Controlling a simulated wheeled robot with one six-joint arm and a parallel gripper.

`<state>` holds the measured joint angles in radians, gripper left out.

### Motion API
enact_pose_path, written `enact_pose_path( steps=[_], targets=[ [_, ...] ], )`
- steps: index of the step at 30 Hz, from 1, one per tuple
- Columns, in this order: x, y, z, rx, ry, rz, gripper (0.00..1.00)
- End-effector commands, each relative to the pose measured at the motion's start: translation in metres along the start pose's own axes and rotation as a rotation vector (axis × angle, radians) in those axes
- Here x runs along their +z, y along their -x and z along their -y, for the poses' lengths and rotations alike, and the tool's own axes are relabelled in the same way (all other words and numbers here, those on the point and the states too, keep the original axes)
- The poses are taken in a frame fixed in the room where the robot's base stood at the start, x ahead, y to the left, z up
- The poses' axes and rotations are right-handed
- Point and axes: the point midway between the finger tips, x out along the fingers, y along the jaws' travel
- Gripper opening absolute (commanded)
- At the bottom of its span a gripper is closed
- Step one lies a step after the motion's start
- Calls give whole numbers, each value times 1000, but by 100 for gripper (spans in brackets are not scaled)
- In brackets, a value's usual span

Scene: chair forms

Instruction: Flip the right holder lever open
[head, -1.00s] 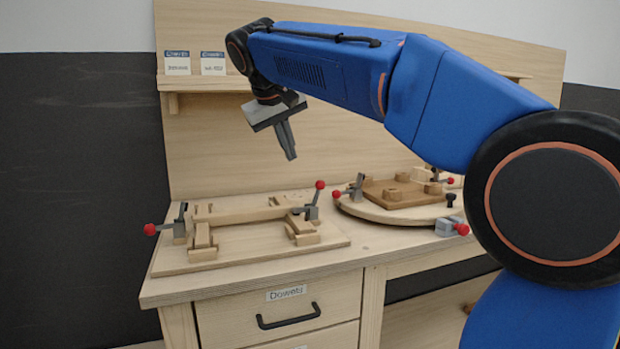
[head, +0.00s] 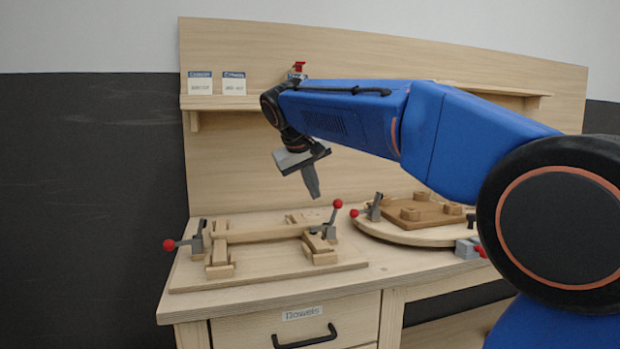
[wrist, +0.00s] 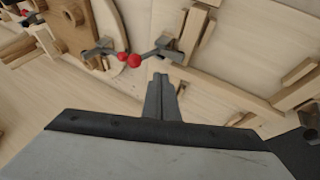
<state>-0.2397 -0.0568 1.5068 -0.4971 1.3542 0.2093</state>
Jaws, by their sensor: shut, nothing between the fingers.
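The right holder lever, a grey handle with a red ball (head: 337,204), stands up, slightly tilted, at the right end of the wooden fixture board (head: 270,277). In the wrist view its red ball (wrist: 134,60) is just ahead and left of my fingertips. The left holder lever (head: 169,245) points out to the left, its ball low. A wooden rail (head: 265,234) lies across the fixture between them. My gripper (head: 314,195) is shut and empty, pointing down, above and slightly left of the right lever's ball in the head view. It also shows in the wrist view (wrist: 160,80). I see no contact.
A round wooden board (head: 420,236) stands to the right, its own red-ball lever (head: 355,213) close to the right holder lever. A back panel with a shelf (head: 215,102) rises behind. Bare bench lies between the boards.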

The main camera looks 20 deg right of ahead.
Motion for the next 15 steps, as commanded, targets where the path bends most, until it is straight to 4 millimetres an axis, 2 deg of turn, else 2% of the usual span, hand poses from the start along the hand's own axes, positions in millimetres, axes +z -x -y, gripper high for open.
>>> enact_pose_path(
  steps=[4,9,15],
  targets=[
    [0,-27,0,0,-1,2,0],
    [2,-38,-19,0,-2,0,0],
    [2,-46,-30,1,-1,0,0]
  ],
)
